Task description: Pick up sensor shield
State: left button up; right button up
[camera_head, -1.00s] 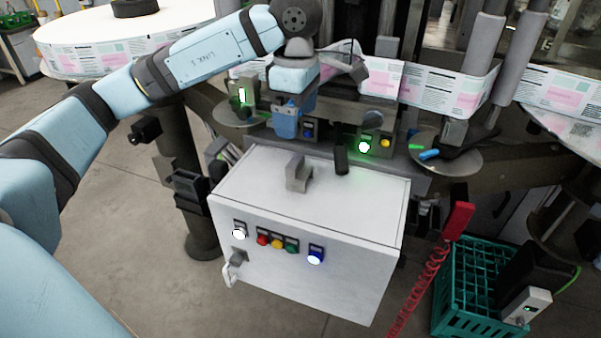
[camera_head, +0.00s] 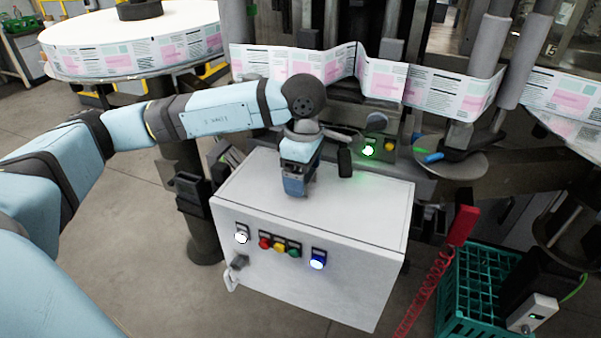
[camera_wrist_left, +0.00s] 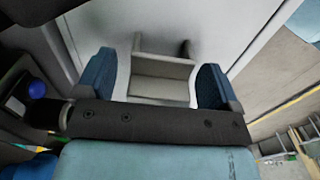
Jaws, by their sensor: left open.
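The sensor shield, a small grey bracket-shaped piece (camera_wrist_left: 160,88), lies on top of the white cabinet (camera_head: 365,205). In the wrist view it sits between the two blue fingers of my left gripper (camera_wrist_left: 157,80), with a gap on each side. In the head view my left gripper (camera_head: 295,188) points down over the cabinet top and hides the shield. The gripper is open and holds nothing. I cannot tell whether the fingertips are level with the shield or just above it. My right gripper is not in view.
A dark upright piece (camera_head: 345,162) stands just right of my gripper. Lit buttons (camera_head: 279,247) are on the cabinet front. A label web (camera_head: 384,80) runs behind. A green crate (camera_head: 470,290) and a red coiled cord (camera_head: 425,287) are at the right. The cabinet top's right side is clear.

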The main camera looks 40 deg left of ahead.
pick_arm(q)
jog(key=c, duration=1.2)
jog(key=shift+r, duration=0.15)
notch_tip(320, 180, up, 20)
jog(key=shift+f+p, duration=0.1)
jog(key=shift+p, duration=1.1)
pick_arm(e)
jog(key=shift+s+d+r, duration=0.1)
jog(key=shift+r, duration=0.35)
pick_arm(q)
jog(key=shift+s, duration=0.1)
